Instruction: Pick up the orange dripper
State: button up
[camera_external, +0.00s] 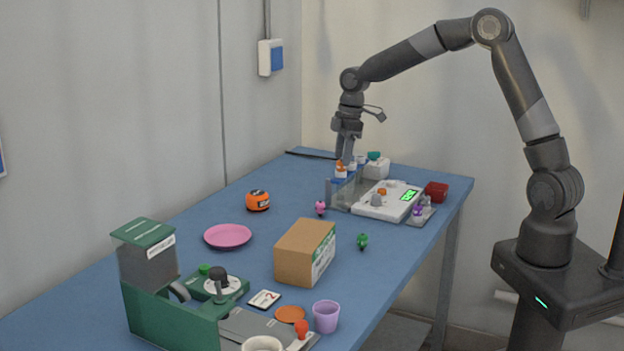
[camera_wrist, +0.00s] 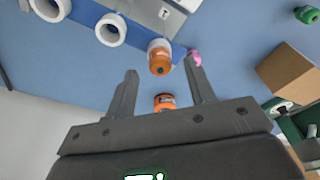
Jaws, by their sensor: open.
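The orange dripper (camera_external: 340,168) sits at the near end of a blue rack (camera_external: 346,178) towards the far end of the table. In the wrist view the orange dripper (camera_wrist: 158,62) has a pale round top and shows between the two fingertips. My gripper (camera_external: 345,155) is open, pointing down just above the rack by the dripper. Its fingers also show in the wrist view (camera_wrist: 161,66), one on each side of the dripper. I cannot tell whether they touch it.
Pale round pieces (camera_wrist: 110,30) stand along the rack beside the dripper. A white scale (camera_external: 376,207) with a green display is to its right. A pink figure (camera_external: 320,208), orange round object (camera_external: 258,200) and cardboard box (camera_external: 305,252) stand nearer. Blue table lies clear between them.

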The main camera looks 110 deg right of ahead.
notch_tip(320, 180, down, 2)
jog(key=shift+w+f, duration=0.1)
jog(key=shift+w, duration=0.05)
jog(key=shift+c, duration=0.4)
jog(key=c, duration=1)
